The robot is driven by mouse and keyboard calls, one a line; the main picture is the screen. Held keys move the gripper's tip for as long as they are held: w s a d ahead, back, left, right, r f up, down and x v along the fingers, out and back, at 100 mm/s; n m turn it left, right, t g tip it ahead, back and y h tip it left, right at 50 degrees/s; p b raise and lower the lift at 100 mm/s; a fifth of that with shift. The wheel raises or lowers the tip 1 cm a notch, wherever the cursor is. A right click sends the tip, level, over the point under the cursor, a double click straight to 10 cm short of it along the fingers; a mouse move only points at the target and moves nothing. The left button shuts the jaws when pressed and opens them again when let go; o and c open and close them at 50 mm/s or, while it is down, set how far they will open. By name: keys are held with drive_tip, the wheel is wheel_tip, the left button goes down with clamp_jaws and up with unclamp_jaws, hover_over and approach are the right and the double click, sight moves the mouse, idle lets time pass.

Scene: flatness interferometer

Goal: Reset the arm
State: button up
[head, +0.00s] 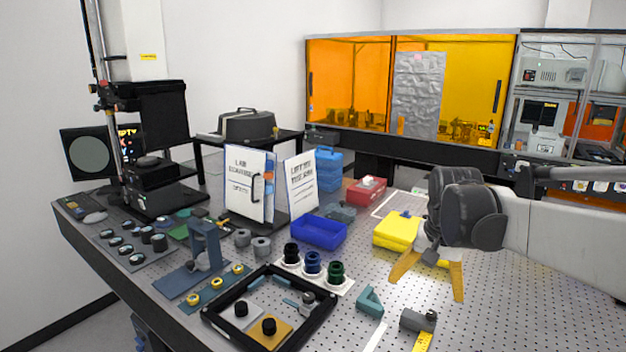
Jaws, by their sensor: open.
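My gripper (428,276) shows in the head view at the right, at the end of my arm (560,228), which reaches in from the right edge. Its two yellow fingers are spread apart and point down over the perforated optical table (530,315). Nothing is between the fingers. A yellow block (398,229) lies just behind and left of the gripper, and part of it is hidden by the gripper. I cannot tell the exact height of the fingertips above the table.
A black square frame (318,335), a green angle piece (369,302) and a grey tape measure (418,321) lie in front. A blue tray (319,232) and upright white binders (250,185) stand left of the gripper. An orange-windowed enclosure (350,85) is behind. The table's right front is clear.

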drive_tip(key=s+a+f+n+t, duration=0.1)
drive_tip(key=s+a+n+t, duration=0.1)
drive_tip(key=s, duration=0.8)
drive_tip(key=s+a+f+n+t, duration=0.2)
drive_tip(key=s+a+n+t, duration=0.1)
drive_tip(key=s, duration=0.6)
drive_tip(key=shift+s+a+b, duration=0.3)
drive_tip(key=shift+s+a, duration=0.05)
drive_tip(key=shift+a, duration=0.15)
idle(0.4)
